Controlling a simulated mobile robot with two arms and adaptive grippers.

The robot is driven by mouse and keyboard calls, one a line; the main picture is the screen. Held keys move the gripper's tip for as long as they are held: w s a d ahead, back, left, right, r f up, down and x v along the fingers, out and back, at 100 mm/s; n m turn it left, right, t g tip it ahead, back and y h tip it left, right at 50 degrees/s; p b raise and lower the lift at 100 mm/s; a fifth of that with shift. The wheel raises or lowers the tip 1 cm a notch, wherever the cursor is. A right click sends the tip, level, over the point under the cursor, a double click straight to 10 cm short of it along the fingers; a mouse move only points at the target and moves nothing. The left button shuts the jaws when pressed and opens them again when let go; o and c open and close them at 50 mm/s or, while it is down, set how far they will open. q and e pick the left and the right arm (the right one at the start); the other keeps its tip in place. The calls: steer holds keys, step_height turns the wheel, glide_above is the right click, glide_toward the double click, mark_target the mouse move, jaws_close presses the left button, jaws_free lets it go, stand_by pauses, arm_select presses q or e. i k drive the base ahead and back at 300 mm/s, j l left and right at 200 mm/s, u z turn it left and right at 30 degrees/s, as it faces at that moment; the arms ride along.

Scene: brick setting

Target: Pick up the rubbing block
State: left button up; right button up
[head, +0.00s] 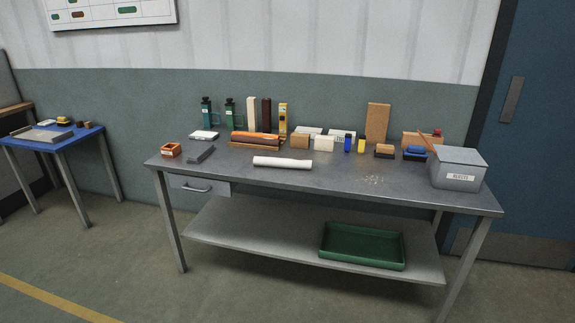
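I cannot tell for sure which item is the rubbing block. A dark grey, low oblong block (200,154) lies at the left of the grey metal workbench (330,184), near its front. A tan block with a dark base (384,151) and a blue piece with a dark base (414,153) sit towards the bench's right; these are also block-like. Neither of my grippers is in the head view.
A white roll (283,163) lies mid-bench, near an orange-brown roller-like item (257,138). A grey lidded bin (457,169) stands at the right end. A green tray (362,246) is on the lower shelf. A blue table (52,136) stands left; floor in front is clear.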

mark_target(382, 151)
steer(key=i+j+z, duration=0.1)
steer(key=i+j, duration=0.15)
steer(key=i, duration=0.35)
steer(key=i+j+z, duration=0.15)
steer(key=i+j, duration=0.15)
steer(key=i, duration=0.35)
steer(key=i+j+z, duration=0.1)
steer(key=i+j, duration=0.25)
steer(key=i, duration=0.25)
steer(key=i+j+z, duration=0.15)
steer(key=i+j, duration=0.3)
steer(key=i, duration=0.1)
